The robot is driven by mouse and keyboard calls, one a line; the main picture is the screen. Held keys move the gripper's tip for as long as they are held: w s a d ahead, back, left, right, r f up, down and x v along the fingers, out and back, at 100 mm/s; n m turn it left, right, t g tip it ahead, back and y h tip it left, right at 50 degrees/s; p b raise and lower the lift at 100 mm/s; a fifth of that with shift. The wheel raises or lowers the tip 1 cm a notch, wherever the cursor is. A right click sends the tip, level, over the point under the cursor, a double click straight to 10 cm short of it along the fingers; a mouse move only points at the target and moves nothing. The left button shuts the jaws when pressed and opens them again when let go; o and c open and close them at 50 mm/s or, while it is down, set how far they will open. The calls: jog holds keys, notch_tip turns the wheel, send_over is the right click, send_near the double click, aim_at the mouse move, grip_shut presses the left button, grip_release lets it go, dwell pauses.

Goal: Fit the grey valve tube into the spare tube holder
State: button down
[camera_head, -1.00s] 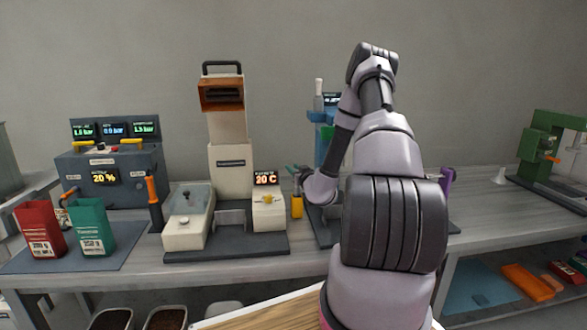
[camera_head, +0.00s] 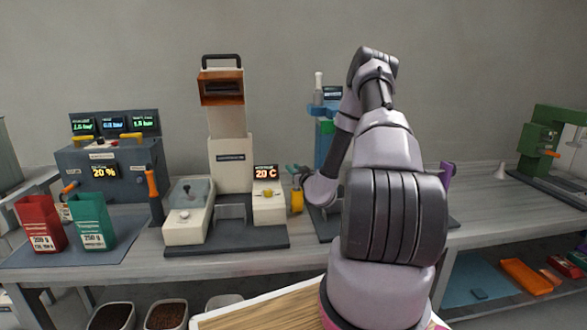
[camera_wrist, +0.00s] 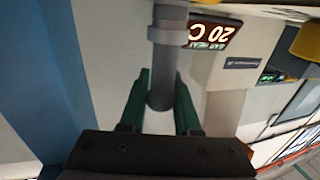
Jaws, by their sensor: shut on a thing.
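A grey tube (camera_wrist: 169,58), which looks like the valve tube, stands between the two green fingers of my gripper (camera_wrist: 160,88) in the wrist view. The fingers are shut on it, and a thicker collar shows farther along it. In the head view my gripper (camera_head: 295,170) is small, just right of the 20 C display (camera_head: 265,172) and above a yellow part (camera_head: 297,201). My arm hides much of the area beside it. I cannot make out which part is the spare tube holder.
A cream machine (camera_head: 230,150) stands left of my gripper and a blue machine (camera_head: 325,145) behind it, partly covered by my arm. Red (camera_head: 38,225) and green (camera_head: 92,222) bags stand at the bench's left. Bare bench (camera_head: 480,205) shows at right.

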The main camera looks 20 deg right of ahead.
jog(key=shift+f, duration=0.2)
jog(key=shift+f, duration=0.3)
jog(key=shift+f, duration=0.2)
jog(key=c, duration=0.5)
grip_release()
jog(key=shift+c, duration=0.2)
jog(key=s, duration=1)
jog(key=shift+s, duration=0.4)
jog(key=shift+a, duration=0.1)
